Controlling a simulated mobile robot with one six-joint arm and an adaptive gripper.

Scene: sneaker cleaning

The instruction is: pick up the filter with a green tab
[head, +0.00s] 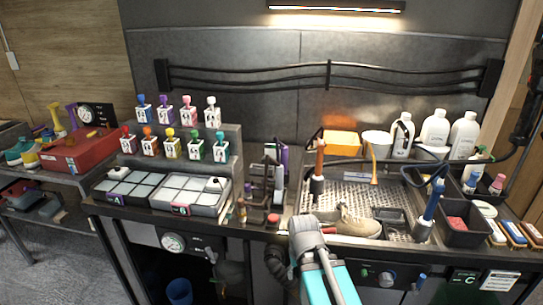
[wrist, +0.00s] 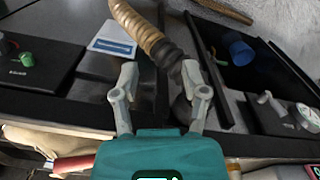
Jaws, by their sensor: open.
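On a two-step rack in the head view stand several small white pieces with coloured tops. One with a green top (head: 195,147) is in the lower row, and one with a teal top (head: 221,147) is at its right end. I cannot tell whether either is the filter; no piece is clearly a filter with a green tab. My gripper (wrist: 162,82) is open and empty in the wrist view, its two grey fingers spread apart. A ribbed hose (wrist: 143,30) is beyond the fingertips. In the head view my teal and grey arm is at the bottom middle, its fingertips not clear.
Two trays of grey pads (head: 190,192) lie before the rack. A sink grate (head: 340,197) with a shoe (head: 357,224) is right of centre. Upright brushes (head: 318,170) and white bottles (head: 435,130) stand around it. A blue bucket (head: 180,291) is below the bench.

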